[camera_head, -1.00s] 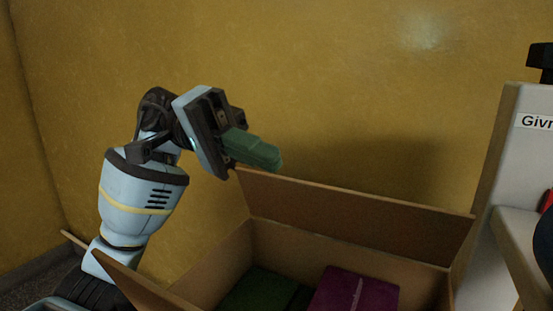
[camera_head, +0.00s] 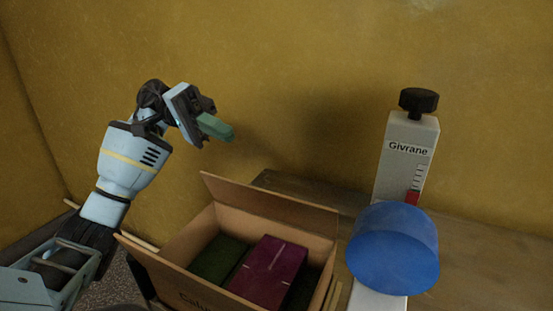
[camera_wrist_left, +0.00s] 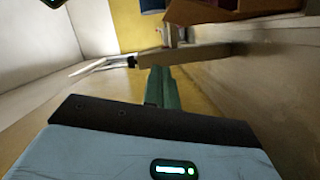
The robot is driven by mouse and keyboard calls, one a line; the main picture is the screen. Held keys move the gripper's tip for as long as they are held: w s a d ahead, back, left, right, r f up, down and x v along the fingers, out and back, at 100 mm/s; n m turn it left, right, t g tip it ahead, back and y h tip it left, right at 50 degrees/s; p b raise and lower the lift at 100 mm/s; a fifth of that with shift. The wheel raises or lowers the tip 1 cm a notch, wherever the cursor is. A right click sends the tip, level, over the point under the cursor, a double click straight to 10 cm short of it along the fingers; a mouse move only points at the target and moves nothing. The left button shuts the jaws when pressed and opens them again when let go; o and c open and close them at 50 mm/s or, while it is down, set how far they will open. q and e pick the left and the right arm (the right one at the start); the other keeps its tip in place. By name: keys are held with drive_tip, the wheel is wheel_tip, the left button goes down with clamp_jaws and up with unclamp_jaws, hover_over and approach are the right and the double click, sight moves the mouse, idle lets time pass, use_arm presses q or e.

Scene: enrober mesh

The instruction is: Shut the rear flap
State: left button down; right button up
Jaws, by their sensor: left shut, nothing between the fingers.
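The open cardboard box (camera_head: 168,272) stands at the lower middle of the head view. Its rear flap (camera_head: 268,204) stands up along the back edge, raised and open. A side flap (camera_head: 138,242) sticks out at the box's left. My left gripper (camera_head: 228,134) is shut and empty, its green fingers pointing right and slightly down. The green fingers also show in the left wrist view (camera_wrist_left: 160,88). My right gripper is in neither view.
The box holds a purple pack (camera_head: 268,272) and a dark green pack (camera_head: 219,260). A white post labelled Givrane (camera_head: 406,150) with a black knob and a blue round body (camera_head: 395,250) stand close at the right. A yellow wall (camera_head: 300,80) is behind.

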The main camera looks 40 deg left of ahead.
use_arm(q)
drive_tip(key=shift+f, duration=0.1)
drive_tip(key=p, duration=0.4)
hover_over(253, 207)
drive_tip(key=shift+w+a+f, duration=0.15)
drive_tip(key=shift+w+f, duration=0.05)
drive_tip(key=shift+f, duration=0.35)
drive_tip(key=shift+w+a+f, duration=0.15)
drive_tip(key=shift+f, duration=0.35)
drive_tip(key=shift+b, duration=0.35)
